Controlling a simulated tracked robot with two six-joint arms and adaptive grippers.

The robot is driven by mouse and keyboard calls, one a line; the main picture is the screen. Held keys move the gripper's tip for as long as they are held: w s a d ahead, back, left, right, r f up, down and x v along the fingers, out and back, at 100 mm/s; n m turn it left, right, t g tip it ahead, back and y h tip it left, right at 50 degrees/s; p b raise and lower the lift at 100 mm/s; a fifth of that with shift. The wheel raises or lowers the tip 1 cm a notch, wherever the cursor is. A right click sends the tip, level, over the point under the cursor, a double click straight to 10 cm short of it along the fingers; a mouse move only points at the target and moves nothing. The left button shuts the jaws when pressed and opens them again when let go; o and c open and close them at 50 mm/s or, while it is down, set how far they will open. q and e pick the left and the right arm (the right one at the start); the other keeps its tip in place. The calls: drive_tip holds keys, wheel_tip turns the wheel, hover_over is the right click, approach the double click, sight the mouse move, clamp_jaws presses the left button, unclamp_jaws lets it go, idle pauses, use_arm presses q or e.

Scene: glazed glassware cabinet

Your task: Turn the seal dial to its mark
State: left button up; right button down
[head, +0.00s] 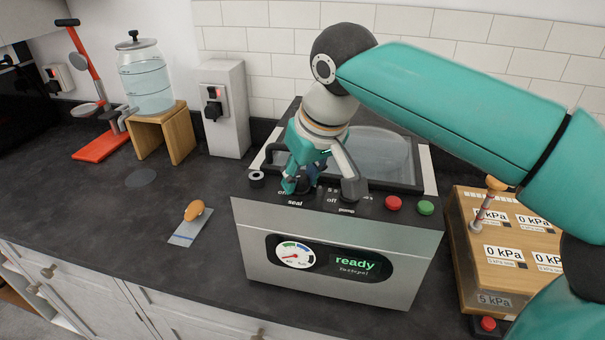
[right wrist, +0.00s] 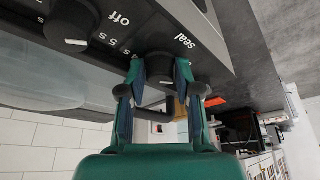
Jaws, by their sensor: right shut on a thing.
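The vacuum sealer machine (head: 340,262) stands on the counter with a gauge and a "ready" display on its front. The dark seal dial (right wrist: 162,68) is on its top panel, above the word "seal" in the head view. My right gripper (right wrist: 160,74) is shut on the dial, one finger on each side, as the right wrist view shows. In the head view the right gripper (head: 303,178) comes down over the dial and mostly hides it. The dial's pointer and its mark cannot be read. My left gripper is not in view.
The pump dial (right wrist: 72,25) is close beside the seal dial. A red button (head: 393,203) and a green button (head: 425,208) are to the right. A wooden box (head: 510,245) with kPa labels stands at right.

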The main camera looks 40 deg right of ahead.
drive_tip(key=c, duration=0.8)
unclamp_jaws()
drive_tip(key=v, duration=1.2)
drive_tip(key=shift+w, duration=0.1)
